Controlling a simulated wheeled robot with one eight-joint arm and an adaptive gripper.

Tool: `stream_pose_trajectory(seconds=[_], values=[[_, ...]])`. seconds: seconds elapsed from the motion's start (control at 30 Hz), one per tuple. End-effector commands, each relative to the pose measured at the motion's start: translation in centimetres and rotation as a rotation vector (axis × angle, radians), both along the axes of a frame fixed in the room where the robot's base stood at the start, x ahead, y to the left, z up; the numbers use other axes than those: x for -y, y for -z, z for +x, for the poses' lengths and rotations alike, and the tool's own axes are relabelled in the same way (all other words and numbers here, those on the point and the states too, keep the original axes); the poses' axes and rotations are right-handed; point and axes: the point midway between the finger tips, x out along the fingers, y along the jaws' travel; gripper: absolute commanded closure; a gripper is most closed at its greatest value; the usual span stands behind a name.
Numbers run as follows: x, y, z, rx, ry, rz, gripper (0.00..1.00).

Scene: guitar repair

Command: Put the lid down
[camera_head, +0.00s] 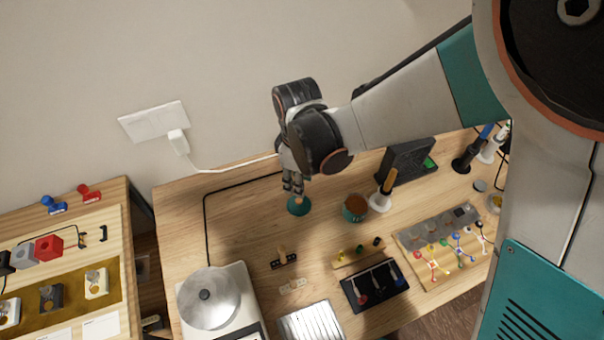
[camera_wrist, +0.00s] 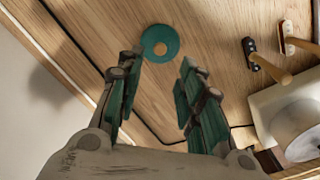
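The lid (camera_head: 299,206) is a small teal disc with a tan middle. It appears to lie flat on the wooden workbench, and it also shows in the wrist view (camera_wrist: 160,43) just beyond my fingertips. My gripper (camera_head: 293,186) points down above the lid. In the wrist view my gripper (camera_wrist: 158,62) has its fingers apart, with nothing between them. A teal pot (camera_head: 354,215) with brown contents stands open on the bench, right of the lid.
A brush with a white base (camera_head: 380,201) stands beside the pot. A white appliance with a round metal top (camera_head: 208,298) is at the front left. A black tray (camera_head: 375,289) and other tools lie in front. Bare wood (camera_head: 235,225) surrounds the lid's left side.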

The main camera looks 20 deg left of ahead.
Motion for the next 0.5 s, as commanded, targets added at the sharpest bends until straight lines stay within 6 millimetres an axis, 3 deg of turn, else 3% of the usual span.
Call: stream_pose_trajectory(seconds=[0.03,0.2,0.5], values=[[0.0,-1.1,0.0,0.000,0.000,0.000,0.66],[0.0,-2.9,0.0,0.000,0.000,0.000,0.66],[0.0,-3.5,0.0,0.000,0.000,0.000,0.66]])
